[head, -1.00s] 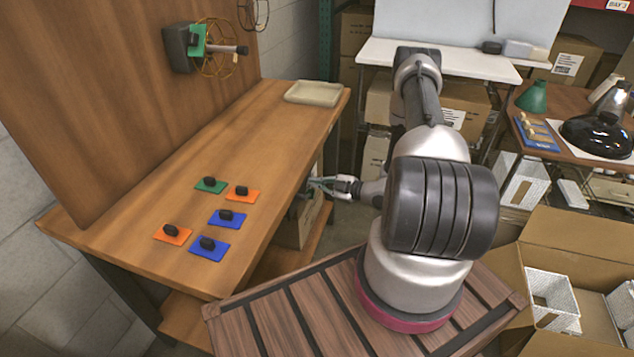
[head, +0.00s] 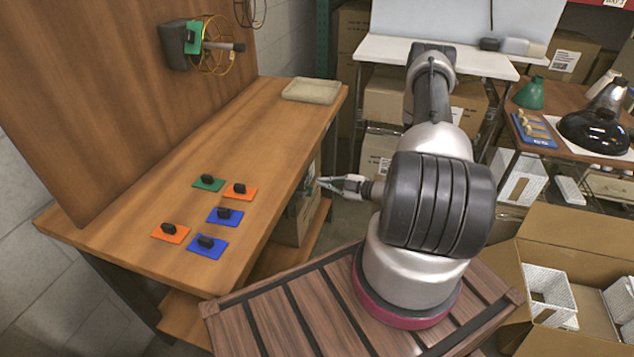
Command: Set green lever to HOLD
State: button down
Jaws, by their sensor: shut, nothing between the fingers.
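A green plate with a black knob (head: 208,182) lies on the bench top, well left of my gripper.
The workbench (head: 150,200) also carries orange plates (head: 171,233) and blue plates (head: 207,247) with black knobs, and a beige tray (head: 311,90) at its far end. A grey box with a green plate (head: 175,45) is on the upright board. Cardboard boxes (head: 545,225) stand at right.

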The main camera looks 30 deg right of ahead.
jog(key=v, duration=0.8)
